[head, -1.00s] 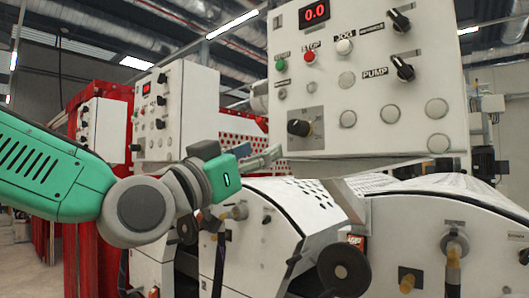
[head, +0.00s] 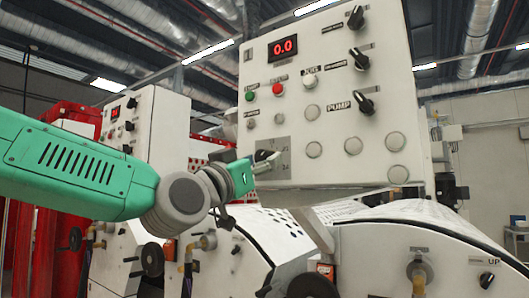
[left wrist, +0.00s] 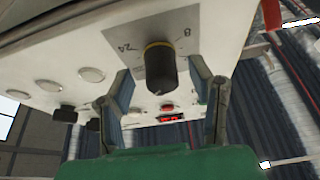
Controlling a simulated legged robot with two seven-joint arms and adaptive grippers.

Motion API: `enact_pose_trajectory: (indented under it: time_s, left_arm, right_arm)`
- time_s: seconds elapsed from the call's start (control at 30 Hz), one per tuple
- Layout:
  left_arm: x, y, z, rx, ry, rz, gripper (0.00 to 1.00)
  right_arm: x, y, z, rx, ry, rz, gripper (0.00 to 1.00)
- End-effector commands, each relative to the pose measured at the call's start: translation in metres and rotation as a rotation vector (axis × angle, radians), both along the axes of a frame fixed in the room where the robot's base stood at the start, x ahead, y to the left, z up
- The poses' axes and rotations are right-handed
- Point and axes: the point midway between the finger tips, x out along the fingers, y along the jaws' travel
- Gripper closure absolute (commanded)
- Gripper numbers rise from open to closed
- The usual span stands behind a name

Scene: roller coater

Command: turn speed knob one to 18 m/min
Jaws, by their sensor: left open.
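The speed knob (head: 263,155) is black, on a grey plate at the lower left of the white control panel (head: 360,125). In the left wrist view the black knob (left wrist: 160,70) has a yellow ring at its base, and the plate shows the marks 24 and 8. My left gripper (head: 268,163) is at the knob. In the left wrist view my open left gripper (left wrist: 161,78) has one finger on each side of the knob, with gaps visible. The knob's pointer is hard to read. The red display (head: 284,47) reads 0.0. My right gripper is not in view.
The panel also carries a green button (head: 249,96), a red button (head: 278,89), a PUMP knob (head: 363,102) and several pale round buttons. White machine covers (head: 420,240) lie below it. A second similar panel (head: 128,125) stands behind at the left.

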Motion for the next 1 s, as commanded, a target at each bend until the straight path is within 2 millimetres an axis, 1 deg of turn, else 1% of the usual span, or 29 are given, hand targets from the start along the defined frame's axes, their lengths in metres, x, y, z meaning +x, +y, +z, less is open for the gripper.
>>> enact_pose_trajectory:
  time_s: [0.03,0.1,0.2,0.47,0.5,0.53,0.57,0.6,0.63,0.83,1.0]
  left_arm:
    - [0.005,-0.003,0.004,-0.001,-0.001,0.000,0.51]
    - [0.009,-0.006,0.005,-0.001,0.000,0.000,0.51]
    - [0.012,-0.009,0.007,-0.001,-0.001,0.000,0.51]
    - [0.013,-0.009,0.006,-0.001,-0.001,0.000,0.51]
    - [0.013,-0.009,0.006,-0.001,-0.001,0.000,0.58]
    - [0.013,-0.009,0.006,-0.001,-0.001,0.000,0.69]
    - [0.013,-0.009,0.006,-0.001,-0.001,0.000,0.80]
    - [0.013,-0.009,0.006,-0.001,0.000,0.000,0.94]
    - [0.013,-0.009,0.006,-0.001,0.000,0.000,1.00]
    - [0.013,-0.009,0.006,-0.023,0.014,0.001,1.00]
    - [0.012,-0.010,0.005,-0.164,0.108,0.001,1.00]
  right_arm:
    - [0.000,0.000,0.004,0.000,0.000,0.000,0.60]
    - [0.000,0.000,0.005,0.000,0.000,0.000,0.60]
    - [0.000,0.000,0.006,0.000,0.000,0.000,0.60]
    - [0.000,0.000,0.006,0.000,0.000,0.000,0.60]
    - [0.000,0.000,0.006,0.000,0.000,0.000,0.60]
    - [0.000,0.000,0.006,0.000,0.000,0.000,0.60]
    - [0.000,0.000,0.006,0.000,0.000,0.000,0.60]
    - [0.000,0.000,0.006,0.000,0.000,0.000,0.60]
    - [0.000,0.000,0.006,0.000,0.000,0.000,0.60]
    - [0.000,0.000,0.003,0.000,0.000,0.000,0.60]
    - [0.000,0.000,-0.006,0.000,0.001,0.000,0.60]
